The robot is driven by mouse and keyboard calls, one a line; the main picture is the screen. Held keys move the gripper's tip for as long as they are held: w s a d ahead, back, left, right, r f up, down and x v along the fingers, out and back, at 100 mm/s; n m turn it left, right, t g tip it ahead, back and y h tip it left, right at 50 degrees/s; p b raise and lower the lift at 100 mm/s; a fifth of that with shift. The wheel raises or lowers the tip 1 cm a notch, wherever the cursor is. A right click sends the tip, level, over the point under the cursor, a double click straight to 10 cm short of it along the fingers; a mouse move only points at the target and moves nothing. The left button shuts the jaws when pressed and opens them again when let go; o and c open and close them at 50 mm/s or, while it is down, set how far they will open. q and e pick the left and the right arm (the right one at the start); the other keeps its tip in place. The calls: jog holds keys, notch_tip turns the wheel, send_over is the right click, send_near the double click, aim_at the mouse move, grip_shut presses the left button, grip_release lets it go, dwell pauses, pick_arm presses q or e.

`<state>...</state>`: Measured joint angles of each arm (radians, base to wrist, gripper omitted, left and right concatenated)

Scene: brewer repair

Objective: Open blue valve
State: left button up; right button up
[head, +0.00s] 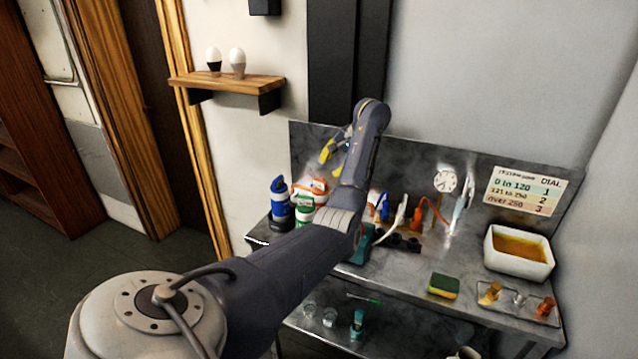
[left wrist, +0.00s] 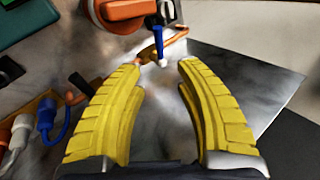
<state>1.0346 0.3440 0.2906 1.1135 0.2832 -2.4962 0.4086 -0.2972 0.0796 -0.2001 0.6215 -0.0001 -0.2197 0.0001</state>
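The blue valve handle (left wrist: 158,42) shows at the top of the left wrist view, a thin blue lever with a white end beside an orange-brown pipe (left wrist: 165,44). My left gripper (left wrist: 160,66) is open, its two yellow fingers spread wide with nothing held between them. The white end of the lever lies between the fingertips in the picture; I cannot tell how far apart in depth they are. In the head view the left gripper (head: 332,156) is raised near the metal back panel, partly hidden by my wrist. I cannot pick out the blue valve there. My right gripper is not in view.
The metal bench holds blue and green bottles (head: 281,206), cables, a sponge (head: 444,285) and a white tub (head: 518,254). A dial chart (head: 523,191) is on the back panel. In the wrist view, a round orange part (left wrist: 118,10) is near the lever, and plugs (left wrist: 44,115) lie left.

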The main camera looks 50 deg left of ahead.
pick_arm(q)
jog(key=x, duration=1)
jog(key=shift+a+f, duration=0.2)
jog(key=shift+f, duration=0.1)
grip_shut()
dwell(0.4)
